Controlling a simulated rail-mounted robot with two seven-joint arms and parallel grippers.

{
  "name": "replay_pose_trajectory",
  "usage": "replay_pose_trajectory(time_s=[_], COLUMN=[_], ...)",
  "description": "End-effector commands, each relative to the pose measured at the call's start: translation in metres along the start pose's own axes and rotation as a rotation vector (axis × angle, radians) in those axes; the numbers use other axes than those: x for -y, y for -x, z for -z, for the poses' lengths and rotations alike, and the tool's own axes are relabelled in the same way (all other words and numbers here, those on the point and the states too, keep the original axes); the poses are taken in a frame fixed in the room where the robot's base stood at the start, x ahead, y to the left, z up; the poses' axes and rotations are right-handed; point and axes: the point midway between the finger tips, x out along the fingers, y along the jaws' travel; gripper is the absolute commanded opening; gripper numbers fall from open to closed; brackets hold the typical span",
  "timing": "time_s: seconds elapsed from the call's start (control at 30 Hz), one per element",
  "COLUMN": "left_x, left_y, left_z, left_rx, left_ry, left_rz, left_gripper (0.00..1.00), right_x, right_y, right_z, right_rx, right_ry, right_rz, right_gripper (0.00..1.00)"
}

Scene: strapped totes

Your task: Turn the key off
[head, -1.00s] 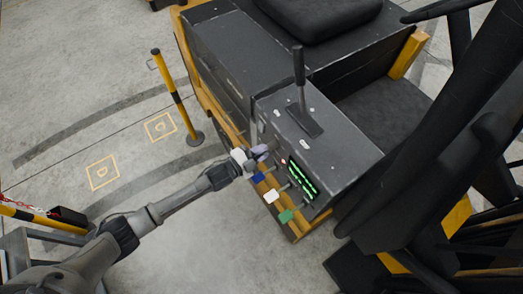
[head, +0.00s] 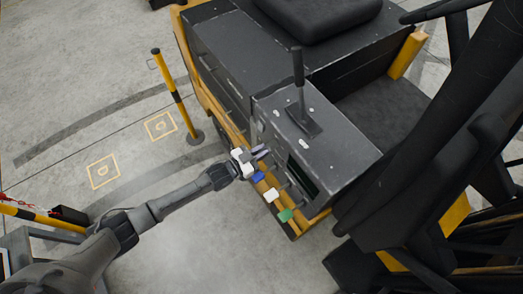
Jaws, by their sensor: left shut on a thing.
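The grey console (head: 335,150) on the vehicle has a front panel with a display (head: 303,176), which is dark. My left gripper (head: 262,152) reaches in from the left to the upper left part of this panel. Its fingers are shut on the key there. The key itself is hidden by the fingers, so its angle cannot be seen. My right gripper is not in view.
Blue (head: 258,176), white (head: 271,196) and green (head: 285,215) tabs stick out from the panel just below the gripper. A black lever (head: 299,80) stands on the console top. A yellow-black post (head: 175,95) stands on the open floor at left.

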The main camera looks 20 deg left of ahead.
Motion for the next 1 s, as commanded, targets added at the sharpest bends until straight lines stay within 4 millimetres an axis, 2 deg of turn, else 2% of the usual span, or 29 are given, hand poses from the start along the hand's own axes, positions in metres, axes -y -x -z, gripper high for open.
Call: replay_pose_trajectory(time_s=[0.33, 0.87, 0.9, 1.0], left_x=[-0.0001, -0.0002, -0.0002, -0.0002], left_y=[0.0, 0.0, 0.0, 0.0], left_z=[0.0001, 0.0001, 0.0001, 0.0001], left_rx=[-0.001, 0.0, 0.0, 0.0], left_ry=[0.116, 0.134, 0.134, 0.134], left_rz=[0.0, 0.0, 0.0, 0.0], left_gripper=[0.0, 0.0, 0.15, 0.25], right_x=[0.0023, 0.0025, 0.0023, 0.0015], right_y=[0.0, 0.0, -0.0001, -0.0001], right_z=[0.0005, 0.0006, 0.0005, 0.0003], right_rx=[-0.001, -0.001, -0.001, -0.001], right_ry=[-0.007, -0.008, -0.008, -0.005], right_rz=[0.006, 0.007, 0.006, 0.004], right_gripper=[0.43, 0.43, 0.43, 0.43])
